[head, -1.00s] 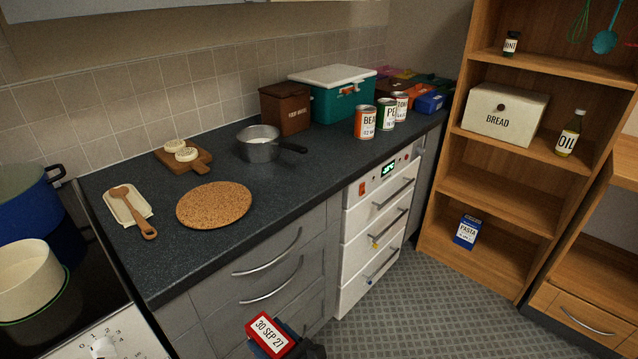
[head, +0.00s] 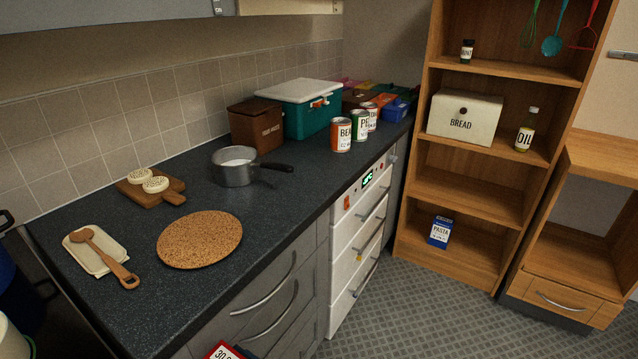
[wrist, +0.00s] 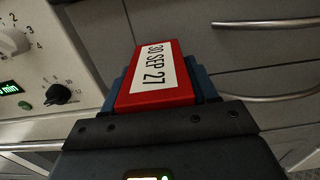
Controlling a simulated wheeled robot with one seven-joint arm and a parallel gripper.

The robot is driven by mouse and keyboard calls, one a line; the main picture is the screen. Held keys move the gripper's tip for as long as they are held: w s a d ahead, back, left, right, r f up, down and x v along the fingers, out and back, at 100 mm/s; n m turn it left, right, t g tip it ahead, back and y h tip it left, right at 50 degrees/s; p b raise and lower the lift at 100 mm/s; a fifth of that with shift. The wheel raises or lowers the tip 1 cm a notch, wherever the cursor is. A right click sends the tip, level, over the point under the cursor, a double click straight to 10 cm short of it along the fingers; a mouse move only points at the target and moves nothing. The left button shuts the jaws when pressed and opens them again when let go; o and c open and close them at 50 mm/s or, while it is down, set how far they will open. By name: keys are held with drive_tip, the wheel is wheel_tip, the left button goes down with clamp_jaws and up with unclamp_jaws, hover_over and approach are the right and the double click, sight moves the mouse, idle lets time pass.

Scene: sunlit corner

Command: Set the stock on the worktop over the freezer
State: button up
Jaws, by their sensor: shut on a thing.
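My gripper (wrist: 160,88) is shut on a red box (wrist: 155,101) with a white label reading "30 SEP 27". Blue finger pads show on both sides of it in the wrist view. Only the box's top edge shows at the bottom of the head view (head: 226,350), low in front of the grey drawers. No word "stock" is readable on it. The dark worktop (head: 290,192) runs along the wall. A white drawer unit (head: 352,245) with a green display, apparently the freezer, stands below its far part. Several cans (head: 341,136) stand on the worktop above that unit.
On the worktop are a cork mat (head: 200,240), a saucepan (head: 235,172) with its handle pointing right, a brown bin (head: 256,125) and a teal cool box (head: 298,108). Bare worktop lies between the saucepan and the cans. A wooden shelf unit (head: 470,190) stands to the right.

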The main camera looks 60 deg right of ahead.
wheel_tip(320, 180, down, 8)
drive_tip(key=b, duration=0.8)
drive_tip(key=shift+f, duration=0.25)
drive_tip(key=shift+r+p, duration=0.3)
drive_tip(key=shift+r, duration=0.05)
